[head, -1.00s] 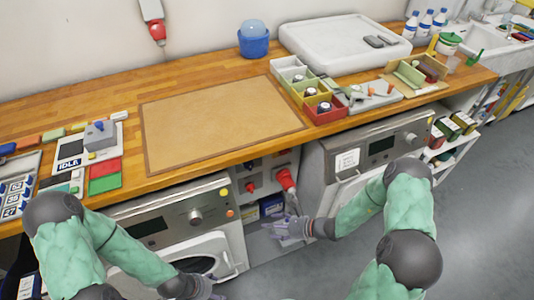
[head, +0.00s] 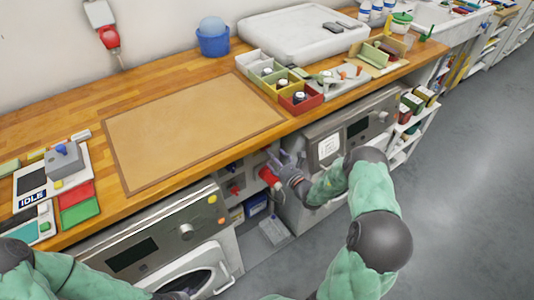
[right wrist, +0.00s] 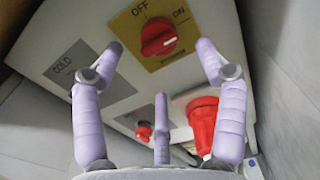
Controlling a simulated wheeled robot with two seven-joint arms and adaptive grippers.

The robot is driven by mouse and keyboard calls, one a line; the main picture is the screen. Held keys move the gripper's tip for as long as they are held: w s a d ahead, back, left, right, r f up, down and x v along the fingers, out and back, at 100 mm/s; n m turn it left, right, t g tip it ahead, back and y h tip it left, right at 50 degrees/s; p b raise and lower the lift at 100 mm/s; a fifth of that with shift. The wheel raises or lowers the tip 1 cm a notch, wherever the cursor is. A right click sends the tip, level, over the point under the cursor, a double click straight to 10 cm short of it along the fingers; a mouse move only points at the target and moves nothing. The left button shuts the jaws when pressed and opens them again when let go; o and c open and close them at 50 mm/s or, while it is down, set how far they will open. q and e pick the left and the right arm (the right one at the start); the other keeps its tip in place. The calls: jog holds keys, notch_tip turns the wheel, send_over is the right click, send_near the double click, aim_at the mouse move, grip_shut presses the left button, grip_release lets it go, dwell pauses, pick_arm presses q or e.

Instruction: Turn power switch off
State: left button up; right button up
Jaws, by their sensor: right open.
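The power switch is a red rotary knob (right wrist: 158,38) on a yellow plate (right wrist: 182,48) marked OFF at left and ON at right. Its handle seems to slant toward the ON side, but the exact setting is hard to tell. My right gripper (right wrist: 160,50) is open and empty, its two outer fingers spread either side of the knob, apparently not touching it. In the head view the right gripper (head: 282,160) reaches under the counter edge between the two machines and hides the switch. A bit of my left gripper (head: 180,291) shows at the bottom edge, by the left machine's door.
A large red plug (right wrist: 203,122) sits below the switch, close to the right finger. A small red knob (right wrist: 144,131) and a grey COLD label (right wrist: 70,64) share the panel. The wooden counter (head: 190,88) overhangs it. Machines flank the recess; the grey floor (head: 455,180) is clear.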

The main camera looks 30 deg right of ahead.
jog(key=shift+w+a+b, duration=0.15)
jog(key=shift+w+b, duration=0.5)
jog(key=shift+w, duration=1.7)
jog(key=c, duration=1.2)
